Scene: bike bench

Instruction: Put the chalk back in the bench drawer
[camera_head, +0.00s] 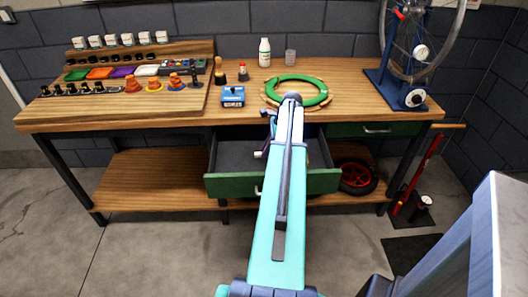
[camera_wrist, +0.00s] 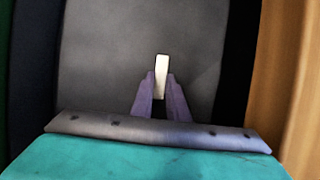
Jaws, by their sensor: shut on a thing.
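The chalk (camera_wrist: 161,70) is a short off-white stick in the wrist view. My gripper (camera_wrist: 160,88) is shut on it with two purple fingers, and the chalk sticks out past the fingertips. The bench drawer (camera_head: 322,182) is pulled open under the bench top, with a green front and a grey inside. In the head view my arm crosses over the drawer and hides its middle. The wrist view looks onto the drawer's grey floor (camera_wrist: 110,50), with the chalk over it. I cannot tell whether the chalk touches the floor.
The wooden bench top (camera_head: 190,125) overhangs the drawer. On it are a blue box (camera_head: 233,97), a green ring (camera_head: 307,99), a white bottle (camera_head: 264,52) and a wheel stand (camera_head: 400,95). A closed green drawer (camera_head: 345,130) is at right. A red-rimmed wheel (camera_head: 356,176) lies below.

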